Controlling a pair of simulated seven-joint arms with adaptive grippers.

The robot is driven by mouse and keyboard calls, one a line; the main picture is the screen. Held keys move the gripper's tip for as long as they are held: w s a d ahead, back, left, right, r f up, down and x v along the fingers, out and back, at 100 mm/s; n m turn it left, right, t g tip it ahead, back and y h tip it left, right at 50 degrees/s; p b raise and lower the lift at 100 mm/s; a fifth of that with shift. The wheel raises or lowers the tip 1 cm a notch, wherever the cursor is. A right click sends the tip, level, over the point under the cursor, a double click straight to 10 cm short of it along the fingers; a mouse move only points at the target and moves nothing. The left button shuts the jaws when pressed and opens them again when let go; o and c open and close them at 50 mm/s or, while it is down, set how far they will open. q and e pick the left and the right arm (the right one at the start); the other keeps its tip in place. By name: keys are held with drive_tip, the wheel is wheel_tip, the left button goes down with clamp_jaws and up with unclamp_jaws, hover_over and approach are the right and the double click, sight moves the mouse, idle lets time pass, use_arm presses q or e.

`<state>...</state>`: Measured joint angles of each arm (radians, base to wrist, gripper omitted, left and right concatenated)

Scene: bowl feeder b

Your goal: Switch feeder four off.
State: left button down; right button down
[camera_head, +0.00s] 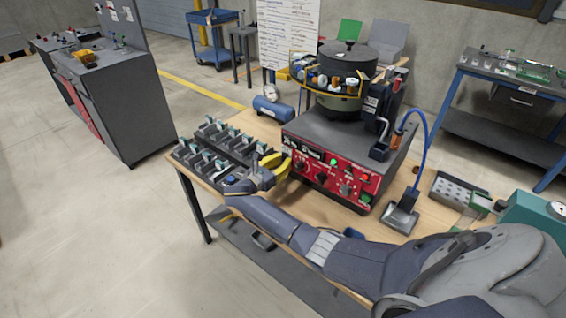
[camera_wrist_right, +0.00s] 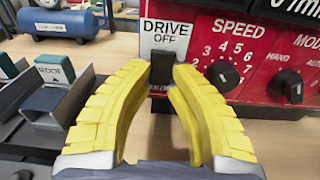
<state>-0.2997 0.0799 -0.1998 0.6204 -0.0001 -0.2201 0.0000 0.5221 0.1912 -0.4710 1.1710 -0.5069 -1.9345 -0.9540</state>
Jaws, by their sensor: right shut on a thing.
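The feeder (camera_head: 345,130) stands on the wooden table, with a dark round bowl on a grey base and a red control panel (camera_head: 335,180) at its front. I cannot read a feeder number. My right gripper (camera_head: 277,162) is at the panel's left end. In the right wrist view, its yellow fingers (camera_wrist_right: 161,75) are closed on a black drive switch (camera_wrist_right: 162,68). A white label (camera_wrist_right: 166,36) above the switch reads "DRIVE OFF". The fingers hide part of the switch, and its on or off position cannot be told. My left gripper is not in view.
Right of the switch are the speed knob (camera_wrist_right: 223,75) and mode knob (camera_wrist_right: 287,86). A rack of small blocks (camera_head: 212,148) lies left of the gripper. A blue air tank (camera_head: 272,108) stands behind. A grey footed device (camera_head: 401,217) with a blue hose is at right.

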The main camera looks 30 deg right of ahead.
drive_tip(key=shift+r+g+y, duration=0.2)
drive_tip(key=shift+g+y, duration=0.2)
drive_tip(key=shift+y, duration=0.7)
drive_tip(key=c, duration=1.2)
unclamp_jaws()
drive_tip(key=v, duration=1.2)
